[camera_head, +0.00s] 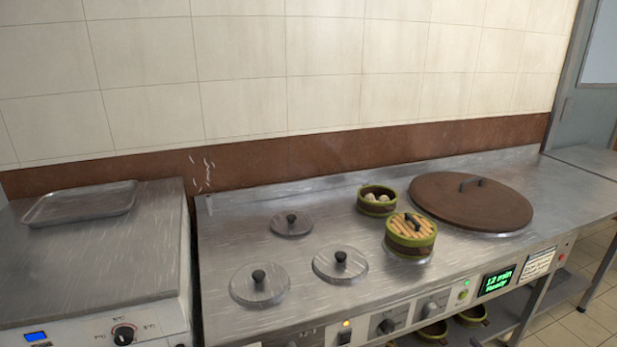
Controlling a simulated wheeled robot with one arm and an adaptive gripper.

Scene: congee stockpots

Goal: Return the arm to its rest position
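My arm and my gripper are not in the head view. The steel counter (225,220) holds three round metal lids with black knobs: one at the front left (275,288), one in the middle (352,270) and one at the back (302,227). A small steamer with pale buns (377,208) stands open near the back. In front of it a second steamer basket (411,247), with a slatted top, sits on a round metal rim. A large brown lid (450,202) with a dark handle lies to the right.
A metal tray (82,213) lies on the separate unit at the left, with a knob (123,334) on its front. A lit green display (495,282) is on the counter's front panel. More baskets (472,316) sit on a lower shelf. A tiled wall (330,60) closes the back.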

